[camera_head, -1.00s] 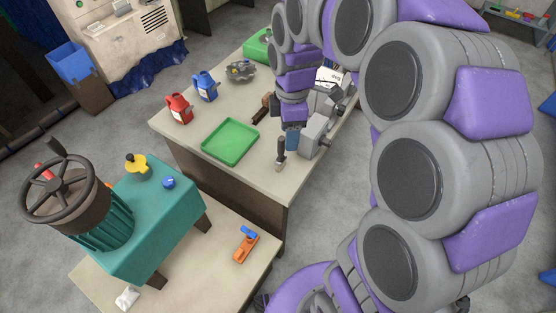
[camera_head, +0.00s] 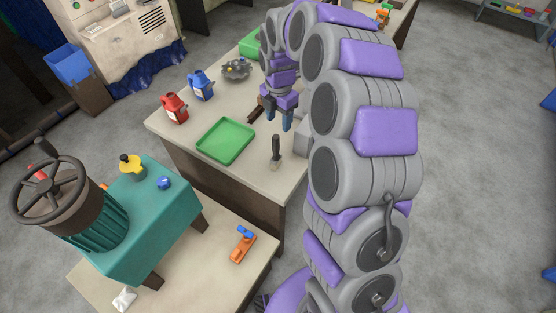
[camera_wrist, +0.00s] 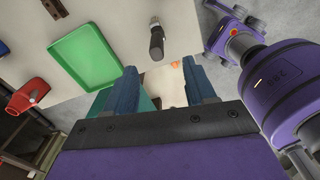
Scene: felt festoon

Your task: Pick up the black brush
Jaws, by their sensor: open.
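The black brush (camera_head: 276,150) is on the beige table near its front edge, with a dark handle and a pale end. My gripper (camera_head: 280,122) has blue fingers and hangs over the table, just behind the brush in the head view. In the wrist view its two fingers (camera_wrist: 162,82) are spread with nothing between them. The brush is apart from the fingers.
A green tray (camera_head: 225,141) lies left of the brush; it also shows in the wrist view (camera_wrist: 85,57). A grey block (camera_head: 302,138) is right of the brush, partly behind my arm. Red (camera_head: 174,108) and blue (camera_head: 201,86) jugs stand further left. A brown object (camera_head: 255,109) lies behind.

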